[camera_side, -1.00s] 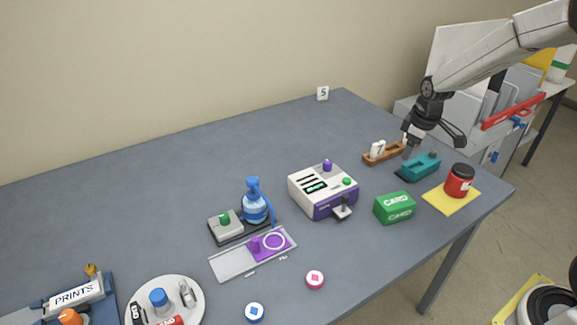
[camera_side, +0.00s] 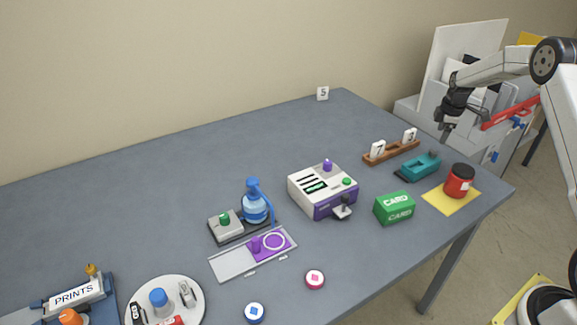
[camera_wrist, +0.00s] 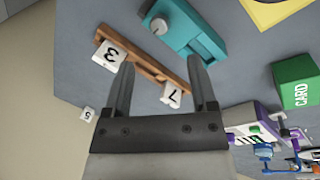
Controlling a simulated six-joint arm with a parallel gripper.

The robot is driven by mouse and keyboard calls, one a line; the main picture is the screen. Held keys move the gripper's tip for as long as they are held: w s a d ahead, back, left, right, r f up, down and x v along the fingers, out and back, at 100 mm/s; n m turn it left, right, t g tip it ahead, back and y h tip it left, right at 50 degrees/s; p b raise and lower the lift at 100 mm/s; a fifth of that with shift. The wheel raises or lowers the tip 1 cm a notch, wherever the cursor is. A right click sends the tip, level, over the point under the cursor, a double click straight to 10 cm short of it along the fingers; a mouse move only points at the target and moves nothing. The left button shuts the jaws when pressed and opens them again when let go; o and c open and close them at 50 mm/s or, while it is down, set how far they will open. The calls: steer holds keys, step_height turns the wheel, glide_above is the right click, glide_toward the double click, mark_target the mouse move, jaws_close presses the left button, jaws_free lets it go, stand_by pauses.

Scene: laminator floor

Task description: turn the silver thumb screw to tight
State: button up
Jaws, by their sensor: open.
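A teal block-shaped device (camera_side: 420,168) sits near the right end of the table. A small round silver-grey knob, which looks like the silver thumb screw (camera_wrist: 158,26), is on one end of it. In the side view the screw (camera_side: 433,154) is small and dark at the back end of the device. I cannot tell how tight it is. My gripper (camera_side: 446,132) is open and empty, above the table's far right edge, behind and apart from the device. In the wrist view my gripper's fingers (camera_wrist: 160,64) are spread, with the device beyond them.
A wooden rack (camera_side: 391,153) holding number cards 7 and 3 stands beside the device. A red jar (camera_side: 459,181) on a yellow sheet, a green card box (camera_side: 395,208) and a white-purple machine (camera_side: 322,191) are close by. The table's middle back is clear.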

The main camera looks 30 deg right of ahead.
mark_target(434, 151)
steer(key=shift+f, duration=0.1)
steer(key=shift+w+d+f, duration=0.15)
steer(key=shift+w+f, duration=0.05)
steer(key=shift+f, duration=1.05)
steer(key=shift+w+d+f, duration=0.15)
steer(key=shift+d+f, duration=0.05)
steer(key=shift+f, duration=1)
steer(key=shift+w+d+f, duration=0.15)
steer(key=shift+w+f, duration=0.05)
steer(key=shift+f, duration=1.05)
jaws_close()
